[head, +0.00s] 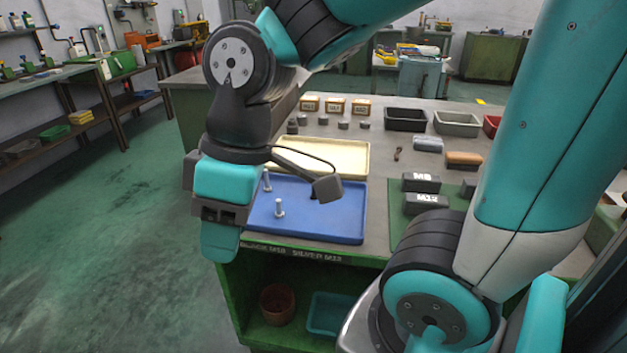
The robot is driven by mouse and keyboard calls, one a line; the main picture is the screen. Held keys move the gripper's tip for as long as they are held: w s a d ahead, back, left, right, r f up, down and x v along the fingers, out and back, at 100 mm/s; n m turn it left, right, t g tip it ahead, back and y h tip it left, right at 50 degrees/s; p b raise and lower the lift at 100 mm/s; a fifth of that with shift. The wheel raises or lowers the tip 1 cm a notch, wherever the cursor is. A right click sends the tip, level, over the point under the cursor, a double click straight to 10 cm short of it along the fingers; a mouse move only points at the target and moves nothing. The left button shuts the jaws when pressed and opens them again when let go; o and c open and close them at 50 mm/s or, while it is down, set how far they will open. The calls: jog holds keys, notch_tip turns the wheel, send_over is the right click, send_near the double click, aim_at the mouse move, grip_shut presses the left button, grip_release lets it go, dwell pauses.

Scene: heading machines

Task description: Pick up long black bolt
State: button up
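My gripper (220,238) hangs pointing down at the left front corner of the blue tray (345,229). I see it from the side, and its finger gap is not visible, so I cannot tell whether it is open or shut. Two silver bolts, one nearer (279,208) and one farther (267,181), stand upright in the tray, right of my gripper. No long black bolt shows clearly. A grey block on my wrist hides part of the tray, with a small dark patch beside it that I cannot identify. My gripper hides the tray's left end.
A cream tray (352,158) lies behind the blue one. Black (405,125) and grey (457,130) bins stand farther back. Dark blocks (421,182) sit on a green mat at right. A small dark item (397,154) lies on bare tabletop. Open floor is at left.

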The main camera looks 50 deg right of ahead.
jog(key=w+d+r+n+h+p, duration=0.2)
jog(key=w+d+r+n+p, duration=0.15)
jog(key=w+d, duration=0.8)
jog(key=n+h+p, duration=0.2)
jog(key=n+p, duration=0.1)
jog(key=n, duration=0.2)
send_over(314, 196)
jog(key=shift+g, duration=0.3)
jog(key=f, duration=1.1)
jog(key=shift+w+f, duration=0.2)
jog(key=shift+f, duration=0.1)
jog(key=shift+d+f+p, duration=0.15)
jog(key=shift+f+p, duration=0.25)
jog(key=shift+f, duration=2.45)
grip_shut()
